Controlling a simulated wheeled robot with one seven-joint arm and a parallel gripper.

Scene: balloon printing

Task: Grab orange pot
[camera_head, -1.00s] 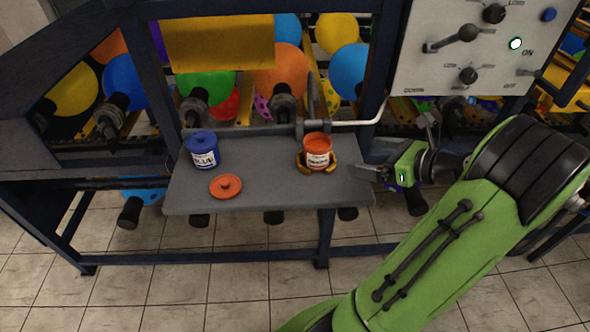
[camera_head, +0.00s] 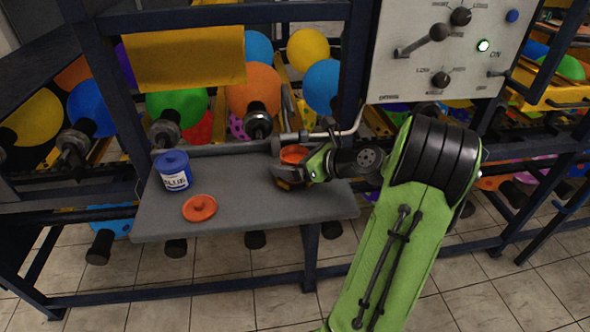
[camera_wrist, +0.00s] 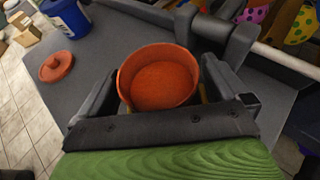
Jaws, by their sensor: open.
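The orange pot (camera_head: 294,154) stands open on the right part of the grey shelf, mostly hidden behind my gripper (camera_head: 284,170) in the head view. In the wrist view the orange pot (camera_wrist: 158,78) shows its round rim and orange inside. My gripper (camera_wrist: 160,95) is open, with one finger on each side of the pot. I cannot tell whether the fingers touch it. The orange lid (camera_head: 200,208) lies apart on the shelf, to the left of the pot.
A metal bar (camera_wrist: 285,62) runs close behind the orange pot. A control panel (camera_head: 440,55) is above right. The shelf's front middle is clear.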

